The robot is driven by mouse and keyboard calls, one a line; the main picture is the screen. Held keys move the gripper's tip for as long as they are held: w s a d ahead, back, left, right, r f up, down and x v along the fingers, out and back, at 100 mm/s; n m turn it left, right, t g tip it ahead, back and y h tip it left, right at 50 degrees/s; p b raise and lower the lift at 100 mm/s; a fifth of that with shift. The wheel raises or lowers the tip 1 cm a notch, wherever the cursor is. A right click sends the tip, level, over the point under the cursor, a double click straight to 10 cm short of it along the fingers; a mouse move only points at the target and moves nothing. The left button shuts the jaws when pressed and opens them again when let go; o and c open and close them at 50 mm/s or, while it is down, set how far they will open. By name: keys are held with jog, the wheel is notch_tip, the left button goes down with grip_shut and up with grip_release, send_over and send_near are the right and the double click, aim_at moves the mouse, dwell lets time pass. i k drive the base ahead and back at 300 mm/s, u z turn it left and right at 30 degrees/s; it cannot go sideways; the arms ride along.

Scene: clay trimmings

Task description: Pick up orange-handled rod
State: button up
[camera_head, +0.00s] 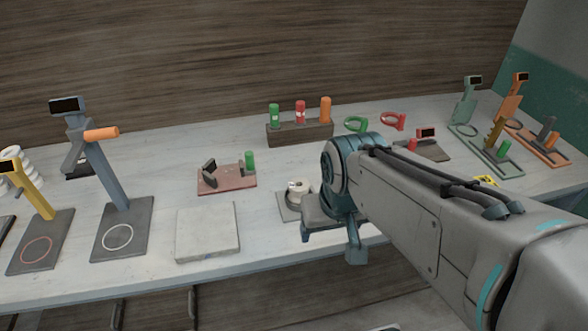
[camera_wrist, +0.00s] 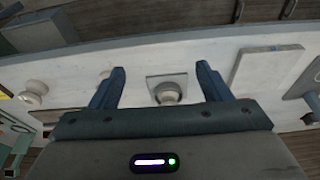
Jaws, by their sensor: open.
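An orange upright handle (camera_head: 325,108) stands at the right end of a dark brown block (camera_head: 300,136), beside a red and a green one; any rod below it is hidden in the block. Another orange cylinder (camera_head: 101,134) sticks out sideways from a blue-grey stand (camera_head: 108,175) at the left. I cannot tell for certain which is the orange-handled rod. My gripper (camera_head: 332,246) is open and empty near the bench's front edge, well in front of the block.
The white round piece sits on a small grey plate (camera_head: 287,208) beside my gripper. A pale slab (camera_head: 207,233) and a reddish base with a green cylinder (camera_head: 228,180) lie left of it. Green (camera_head: 356,124) and red (camera_head: 393,121) rings lie right of the block. Several stands crowd the right end.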

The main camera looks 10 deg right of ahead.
aim_at(325, 108)
jog(key=k, duration=1.3)
jog(key=z, duration=0.6)
jog(key=i, duration=1.8)
jog(key=u, duration=0.6)
